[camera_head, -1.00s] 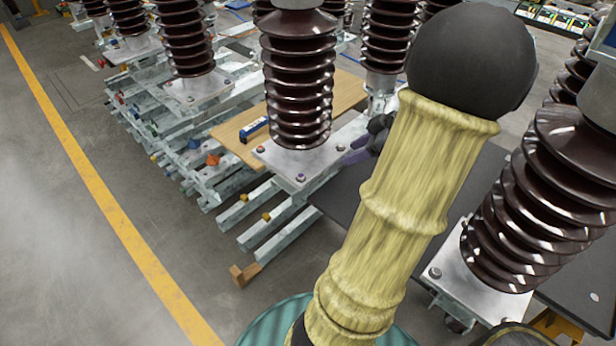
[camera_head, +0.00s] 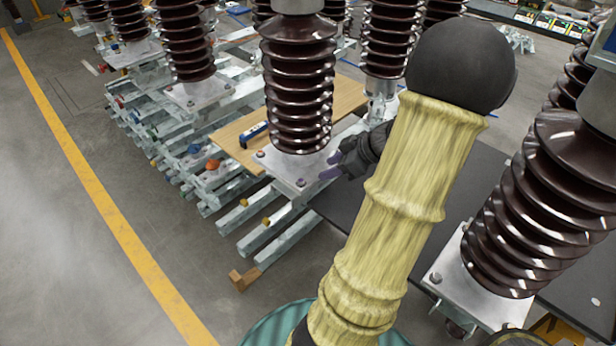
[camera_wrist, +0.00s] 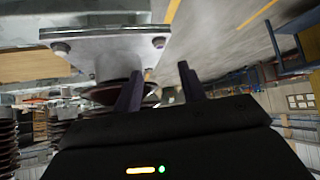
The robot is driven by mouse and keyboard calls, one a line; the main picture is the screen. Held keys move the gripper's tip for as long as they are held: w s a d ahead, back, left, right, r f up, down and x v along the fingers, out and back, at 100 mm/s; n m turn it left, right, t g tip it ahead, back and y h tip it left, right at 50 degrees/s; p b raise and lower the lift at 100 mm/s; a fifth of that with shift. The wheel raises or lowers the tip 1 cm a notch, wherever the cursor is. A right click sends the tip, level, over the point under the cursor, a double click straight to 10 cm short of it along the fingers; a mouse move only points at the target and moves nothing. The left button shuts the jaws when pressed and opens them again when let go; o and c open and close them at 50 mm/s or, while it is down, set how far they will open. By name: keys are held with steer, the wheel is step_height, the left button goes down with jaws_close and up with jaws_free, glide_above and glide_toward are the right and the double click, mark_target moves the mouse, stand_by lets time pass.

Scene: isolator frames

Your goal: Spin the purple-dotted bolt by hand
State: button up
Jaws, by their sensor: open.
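A bolt that looks purple-dotted (camera_head: 300,182) stands at the front corner of the metal base plate (camera_head: 285,166) under the middle brown insulator; the dot is too small to be certain. My gripper (camera_head: 331,166) is open and empty, just right of this bolt and apart from it, its fingers pointing left. In the wrist view, my gripper's two dark fingers (camera_wrist: 160,88) are spread. The plate (camera_wrist: 110,48) lies beyond them with one bolt (camera_wrist: 158,42) near the gap between the fingertips and another bolt (camera_wrist: 60,48) farther left. No dot colour is readable there.
The ribbed insulator (camera_head: 298,90) rises from the plate close to my gripper. Stacked metal rails (camera_head: 240,215) sit below. Another insulator (camera_head: 545,205) stands at right. Open floor (camera_head: 60,240) is at left.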

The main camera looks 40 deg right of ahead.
mark_target(301, 181)
steer(key=x, duration=0.9)
steer(key=shift+w, duration=0.1)
jaws_close()
